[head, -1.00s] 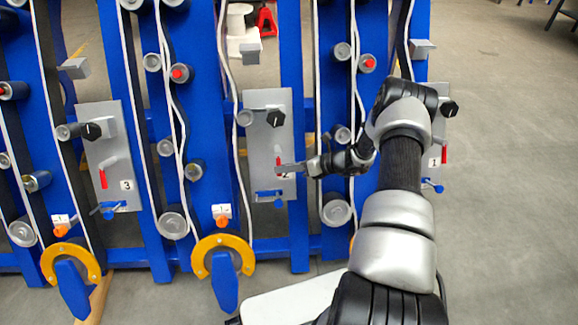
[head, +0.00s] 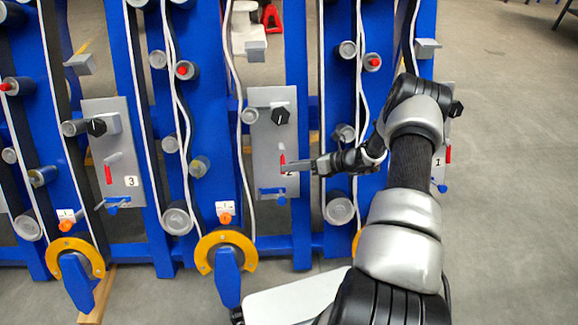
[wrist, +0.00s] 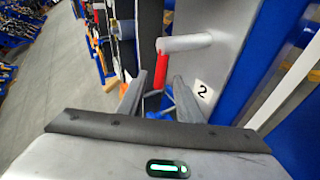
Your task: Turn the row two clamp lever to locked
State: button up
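The row two panel (head: 262,146) is a grey plate marked 2 on a blue frame. A red-handled lever (head: 282,159) on it hangs down from a silver pivot rod. In the wrist view the red handle (wrist: 161,70) points down, with the number 2 label (wrist: 202,90) to its right. My gripper (head: 288,168) is at the handle's lower end, reaching in from the right. In the wrist view my gripper (wrist: 159,90) is open, its fingers on either side of the handle's lower end in the picture. I cannot tell whether they touch it.
A blue fitting (head: 272,191) sits low on the panel, below my gripper. A black knob (head: 280,116) is above. The row three panel (head: 124,140) is to the left, and the row one panel (head: 438,165) is partly behind my arm. Open floor lies right.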

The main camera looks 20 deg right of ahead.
jog(key=p+v, duration=0.2)
jog(key=v, duration=1.3)
jog(key=shift+r+p, duration=0.15)
jog(key=shift+p, duration=0.15)
jog(key=shift+d, duration=0.15)
jog(key=shift+s, duration=0.1)
